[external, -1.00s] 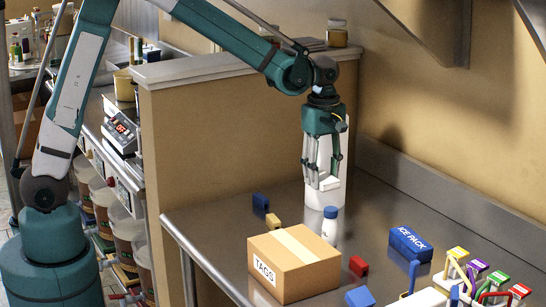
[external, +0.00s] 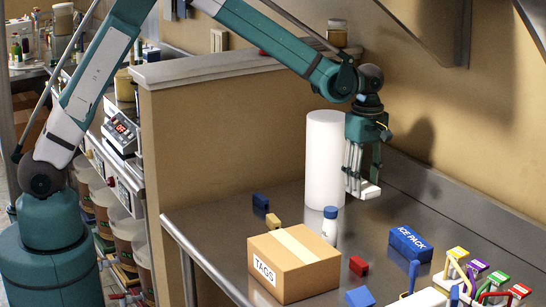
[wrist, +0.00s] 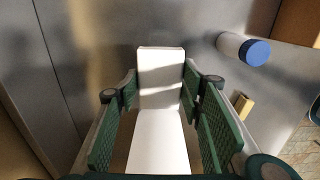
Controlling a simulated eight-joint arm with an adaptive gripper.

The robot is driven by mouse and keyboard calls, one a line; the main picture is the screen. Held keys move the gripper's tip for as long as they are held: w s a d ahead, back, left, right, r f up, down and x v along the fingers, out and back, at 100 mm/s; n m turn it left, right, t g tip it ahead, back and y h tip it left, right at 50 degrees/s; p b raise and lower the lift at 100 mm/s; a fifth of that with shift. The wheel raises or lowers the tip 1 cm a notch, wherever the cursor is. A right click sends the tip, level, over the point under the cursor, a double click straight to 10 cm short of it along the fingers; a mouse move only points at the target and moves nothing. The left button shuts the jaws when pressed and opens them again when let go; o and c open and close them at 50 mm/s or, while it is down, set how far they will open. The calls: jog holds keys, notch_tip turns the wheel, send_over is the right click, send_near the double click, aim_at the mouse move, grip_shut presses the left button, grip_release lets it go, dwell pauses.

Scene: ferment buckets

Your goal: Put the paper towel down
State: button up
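The paper towel is a tall white roll (external: 324,165) standing upright on the steel table in the external view. My gripper (external: 361,188) points down just right of the roll and appears clear of it. In the wrist view the green-padded fingers of my gripper (wrist: 160,92) stand apart, with a pale bar between them. The roll cannot be made out as a separate thing in the wrist view.
A white bottle with a blue cap (external: 330,226) stands close in front of the roll. A cardboard box (external: 294,265), a blue ice pack (external: 410,244), a red block (external: 358,265) and a tan block (external: 271,220) surround it. Bare table lies right of my gripper, before the wall.

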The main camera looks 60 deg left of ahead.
dwell(0.3)
send_over(360, 226)
jog(key=shift+w+f, duration=0.1)
jog(key=shift+f, duration=3)
jog(key=shift+f, duration=0.15)
jog(key=shift+f, duration=1.75)
jog(key=shift+f+b, duration=0.15)
jog(key=shift+b, duration=0.2)
jog(key=o, duration=0.7)
jog(key=shift+c, duration=0.2)
jog(key=shift+r, duration=0.2)
notch_tip(360, 226, up, 12)
jog(key=shift+p, duration=0.35)
